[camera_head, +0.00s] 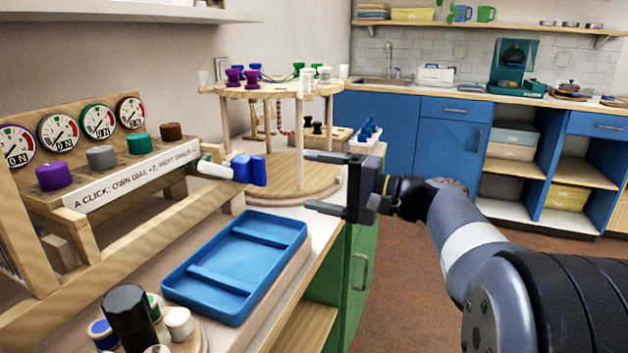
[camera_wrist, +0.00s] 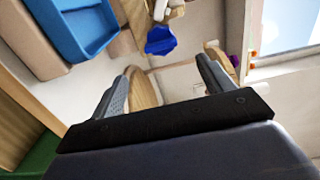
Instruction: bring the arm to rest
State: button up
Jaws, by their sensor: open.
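My gripper (camera_head: 322,182) is open and empty, held in the air at the right edge of the counter, in front of the round wooden stand. Its two fingers also show apart in the wrist view (camera_wrist: 165,85), with nothing between them. My arm reaches in from the lower right of the head view, over the floor beside the counter. A blue tray (camera_head: 236,262) with raised dividers lies on the counter, left of and nearer than my gripper.
A wooden dial board (camera_head: 130,165) with several gauges and coloured knobs stands at left. The round wooden stand (camera_head: 285,178) holds posts and spools on an upper shelf. Open floor (camera_head: 420,300) lies right; blue cabinets (camera_head: 380,135) stand behind.

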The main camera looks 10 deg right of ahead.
aim_at(265, 174)
jog(key=b+x, duration=0.2)
jog(key=x, duration=0.8)
jog(key=shift+w+a, duration=0.2)
jog(key=shift+a, duration=0.15)
jog(key=shift+w+a+r, duration=0.1)
